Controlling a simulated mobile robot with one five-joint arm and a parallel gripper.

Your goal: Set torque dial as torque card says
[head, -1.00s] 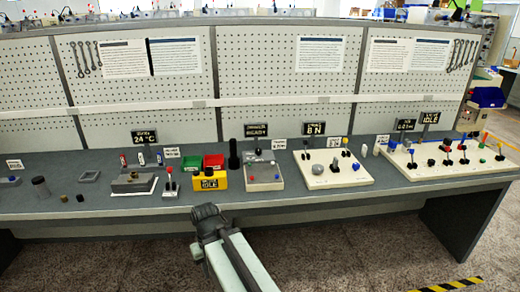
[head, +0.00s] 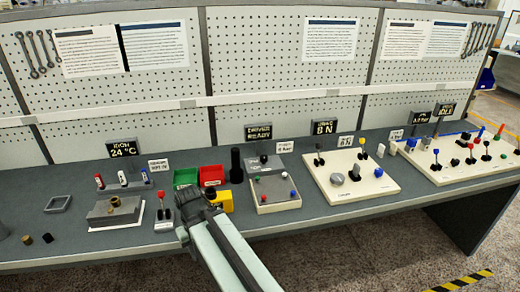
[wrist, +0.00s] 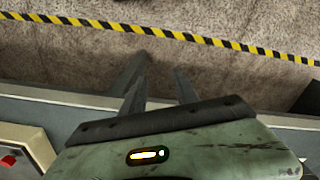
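I cannot tell which knob is the torque dial.
A red-topped lever (head: 162,208), a yellow box (head: 221,199), green (head: 186,178) and red (head: 211,175) bins and a black post (head: 236,165) stand near my gripper. Another cream panel with several levers (head: 462,158) is at right. Floor before the bench (head: 370,255) is clear.

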